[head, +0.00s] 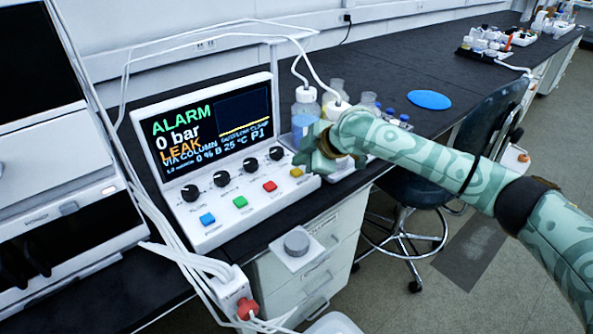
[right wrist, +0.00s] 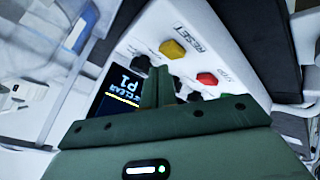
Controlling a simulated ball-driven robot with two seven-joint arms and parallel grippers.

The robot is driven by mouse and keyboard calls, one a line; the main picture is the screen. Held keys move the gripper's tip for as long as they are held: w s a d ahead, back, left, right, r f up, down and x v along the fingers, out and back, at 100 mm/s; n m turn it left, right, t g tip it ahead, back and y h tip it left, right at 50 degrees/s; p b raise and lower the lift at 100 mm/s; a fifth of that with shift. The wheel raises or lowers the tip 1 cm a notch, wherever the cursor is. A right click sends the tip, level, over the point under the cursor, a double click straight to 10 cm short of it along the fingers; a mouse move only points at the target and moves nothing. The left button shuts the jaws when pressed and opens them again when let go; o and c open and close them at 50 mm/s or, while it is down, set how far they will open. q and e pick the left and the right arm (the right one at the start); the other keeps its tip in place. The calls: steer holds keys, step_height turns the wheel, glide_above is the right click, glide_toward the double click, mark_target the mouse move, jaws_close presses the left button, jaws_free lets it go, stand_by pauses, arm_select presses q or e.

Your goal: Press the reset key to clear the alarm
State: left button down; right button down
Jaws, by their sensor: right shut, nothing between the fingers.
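The control panel (head: 252,211) stands on the dark bench. Its screen (head: 205,125) reads ALARM, 0 bar and LEAK. The yellow key (head: 296,172) is at the right end of the key row; in the right wrist view the yellow key (right wrist: 172,49) sits beside the label RESET. My right gripper (head: 308,160) is shut and empty, over the panel's right end close to the yellow key. In the right wrist view its closed fingertips (right wrist: 160,72) are just below the yellow key in the picture. I cannot tell how high they are above the panel. My left gripper is not in view.
A red key (head: 270,186), a green key (head: 240,202) and a blue key (head: 207,219) share the row, with black knobs behind. Bottles (head: 304,113) with tubing stand behind my right gripper. A grey knob (head: 297,242) sits at the bench front.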

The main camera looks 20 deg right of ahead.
mark_target(301, 173)
steer(key=shift+f, duration=0.1)
stand_by(0.3)
steer(key=shift+f, duration=0.2)
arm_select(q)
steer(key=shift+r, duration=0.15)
arm_select(e)
steer(key=shift+f, duration=0.65)
stand_by(0.4)
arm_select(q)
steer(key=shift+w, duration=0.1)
arm_select(e)
steer(key=shift+r, duration=0.1)
arm_select(q)
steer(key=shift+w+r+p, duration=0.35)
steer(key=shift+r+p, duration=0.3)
steer(key=shift+p, duration=0.3)
arm_select(e)
steer(key=shift+r, duration=0.9)
